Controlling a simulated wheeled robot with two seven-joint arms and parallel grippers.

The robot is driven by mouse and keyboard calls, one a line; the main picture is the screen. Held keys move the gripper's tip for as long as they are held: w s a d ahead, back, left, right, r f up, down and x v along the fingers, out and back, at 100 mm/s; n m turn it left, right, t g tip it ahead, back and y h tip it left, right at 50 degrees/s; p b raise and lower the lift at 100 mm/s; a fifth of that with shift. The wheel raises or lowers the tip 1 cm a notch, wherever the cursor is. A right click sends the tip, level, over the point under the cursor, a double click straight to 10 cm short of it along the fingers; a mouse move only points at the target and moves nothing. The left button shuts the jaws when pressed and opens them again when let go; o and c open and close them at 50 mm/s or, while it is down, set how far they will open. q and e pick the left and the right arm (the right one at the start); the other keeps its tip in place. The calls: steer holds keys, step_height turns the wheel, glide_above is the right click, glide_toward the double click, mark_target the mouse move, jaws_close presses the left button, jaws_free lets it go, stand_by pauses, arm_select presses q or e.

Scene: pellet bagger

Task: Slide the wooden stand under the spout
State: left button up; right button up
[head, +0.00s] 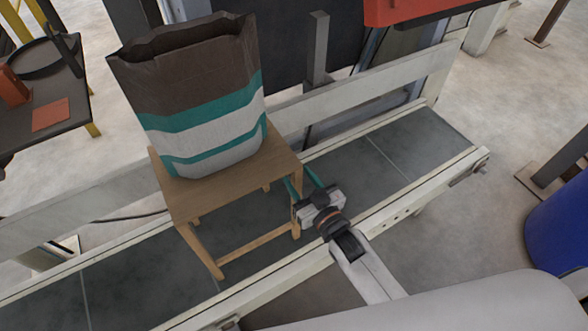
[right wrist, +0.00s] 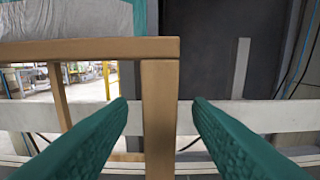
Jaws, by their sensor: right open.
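The wooden stand (head: 184,203) stands upright on the dark conveyor belt. A brown, white and teal bag (head: 195,95) with an open top stands on it. My right gripper (head: 303,182) is at the stand's right side, its teal fingers open. In the right wrist view, one stand leg (right wrist: 158,125) is between the two open fingers, with gaps visible on both sides. The bag's lower part (right wrist: 75,18) shows above the stand's top there. I cannot make out the spout for certain. My left gripper is not in view.
The conveyor belt (head: 412,140) is clear to the right of the stand, between pale side rails (head: 365,88). An orange-red machine part (head: 410,10) is at the top right. A blue drum (head: 562,235) is at the far right, and a dark table (head: 55,105) at the left.

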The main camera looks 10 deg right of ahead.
steer(key=shift+x, duration=1.85)
steer(key=shift+c, duration=0.4)
jaws_close()
